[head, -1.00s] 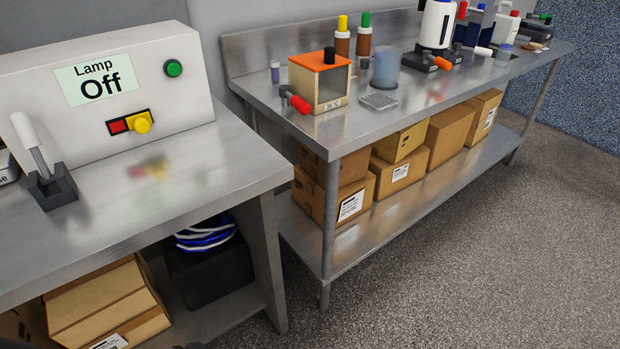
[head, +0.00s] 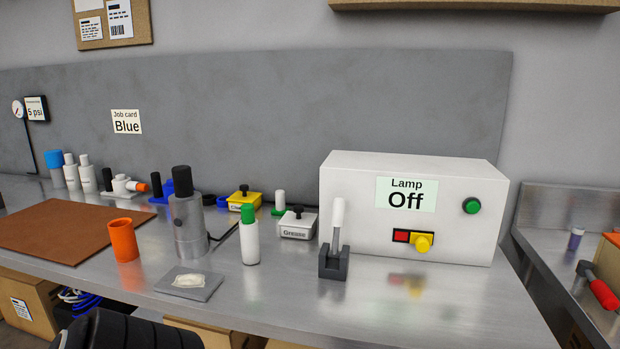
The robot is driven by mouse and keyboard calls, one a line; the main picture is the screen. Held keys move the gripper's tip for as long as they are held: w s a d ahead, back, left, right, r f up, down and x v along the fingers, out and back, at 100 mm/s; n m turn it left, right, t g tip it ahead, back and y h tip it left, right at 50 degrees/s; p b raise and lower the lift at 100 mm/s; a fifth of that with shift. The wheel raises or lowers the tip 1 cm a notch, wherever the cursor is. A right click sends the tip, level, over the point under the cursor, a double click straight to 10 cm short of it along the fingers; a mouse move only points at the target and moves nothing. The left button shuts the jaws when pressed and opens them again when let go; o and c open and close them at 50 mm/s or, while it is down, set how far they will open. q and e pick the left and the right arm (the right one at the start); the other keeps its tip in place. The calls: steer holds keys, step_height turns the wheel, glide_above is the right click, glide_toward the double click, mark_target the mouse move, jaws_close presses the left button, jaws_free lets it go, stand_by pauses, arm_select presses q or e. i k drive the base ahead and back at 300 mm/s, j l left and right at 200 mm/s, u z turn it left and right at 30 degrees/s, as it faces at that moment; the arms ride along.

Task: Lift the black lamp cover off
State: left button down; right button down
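A grey metal cylinder (head: 188,226) stands upright on the steel bench, left of the middle in the head view. A black cylindrical cap (head: 182,181) sits on its top; it looks like the lamp cover, though no label on it shows. A white box (head: 340,215) to the right carries a sign (head: 406,195) reading "Lamp Off", a green button (head: 471,206), and a red and yellow switch (head: 413,239). Neither gripper shows. A black ribbed part at the bottom left edge looks like part of my own arm.
Near the cylinder stand an orange cup (head: 124,240), a green-capped white bottle (head: 249,238) and a grey pad (head: 189,283). A white-handled tool stands in a dark holder (head: 333,263). A brown mat (head: 60,230) lies left. The bench front right is clear.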

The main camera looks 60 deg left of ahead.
mark_target(181, 176)
steer(key=u, duration=2.7)
steer(key=j, duration=0.25)
steer(key=i+j, duration=0.15)
steer(key=j, duration=0.15)
